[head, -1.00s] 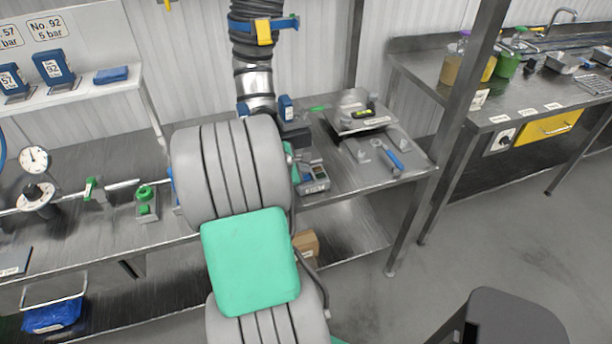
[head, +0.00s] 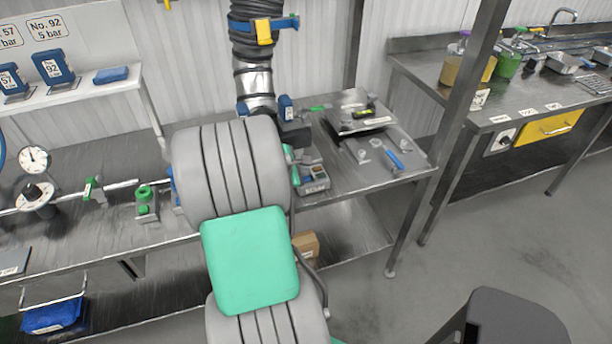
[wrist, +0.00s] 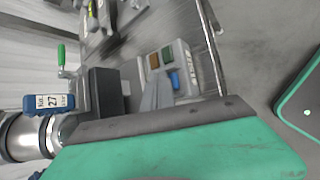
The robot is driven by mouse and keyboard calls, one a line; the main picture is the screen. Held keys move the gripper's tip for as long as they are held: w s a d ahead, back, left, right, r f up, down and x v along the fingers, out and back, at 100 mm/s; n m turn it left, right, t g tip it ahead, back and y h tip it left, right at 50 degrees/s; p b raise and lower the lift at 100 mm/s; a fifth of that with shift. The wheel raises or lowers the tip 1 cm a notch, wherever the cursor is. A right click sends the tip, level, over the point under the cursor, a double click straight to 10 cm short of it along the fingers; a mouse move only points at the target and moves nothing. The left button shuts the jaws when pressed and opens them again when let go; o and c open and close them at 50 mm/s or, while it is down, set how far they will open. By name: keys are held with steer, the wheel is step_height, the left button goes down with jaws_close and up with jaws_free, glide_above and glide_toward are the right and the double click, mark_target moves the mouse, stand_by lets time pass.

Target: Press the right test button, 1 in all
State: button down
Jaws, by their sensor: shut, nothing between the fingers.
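A grey button box (head: 314,180) stands on the steel bench just right of my arm in the head view. In the wrist view the button box (wrist: 192,74) shows a brown button (wrist: 153,61), a green button (wrist: 168,54) and a blue button (wrist: 174,81). Which of them is the test button I cannot tell. My gripper (wrist: 156,90) shows as a grey wedge close beside the box, near the blue button; its fingers are shut and empty. Whether they touch the box is unclear. In the head view my arm hides most of the gripper.
A dark block (wrist: 106,91) and a metal pipe with a blue No. 27 tag (wrist: 48,104) stand close left of the gripper in the wrist view. A scale-like steel plate (head: 350,120) and a blue-handled tool (head: 394,159) lie farther right. A green device (head: 146,207) is left of my arm.

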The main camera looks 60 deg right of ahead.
steer(key=shift+f, duration=0.2)
steer(key=shift+r, duration=0.1)
steer(key=shift+r+p, duration=0.85)
step_height(320, 180, up, 5)
steer(key=p, duration=0.4)
steer(key=shift+r+p, duration=0.1)
steer(key=shift+p, duration=0.2)
stand_by(0.3)
